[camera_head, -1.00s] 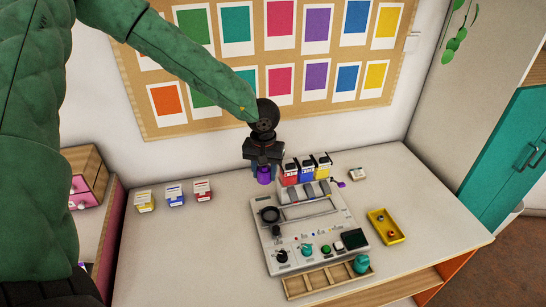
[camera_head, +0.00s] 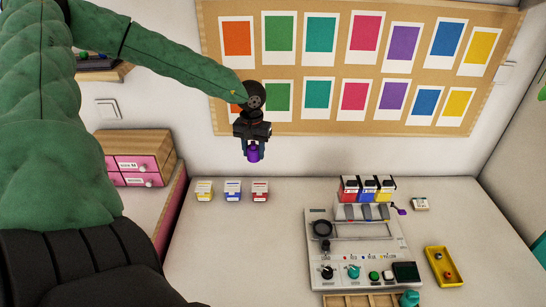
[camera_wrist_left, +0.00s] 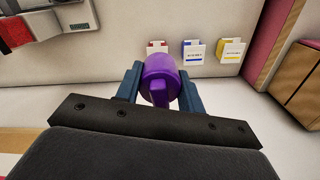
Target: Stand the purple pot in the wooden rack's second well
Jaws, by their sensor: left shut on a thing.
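The purple pot (camera_head: 253,154) hangs in my left gripper (camera_head: 253,148), held above the back of the table. In the left wrist view the purple pot (camera_wrist_left: 160,82) sits between the two blue fingers of my left gripper (camera_wrist_left: 160,90), which are shut on it. The wooden rack (camera_head: 352,299) lies at the table's front, cut off by the bottom of the head view, so its wells show only in part. A teal pot (camera_head: 409,298) stands at its right end. My right gripper is not in view.
A grey console (camera_head: 370,258) with knobs stands behind the rack, with red, blue and yellow boxes (camera_head: 367,188) at its back. Small yellow, blue and red boxes (camera_head: 232,190) stand at the back left. A yellow tray (camera_head: 444,266) is at right. The table's left part is clear.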

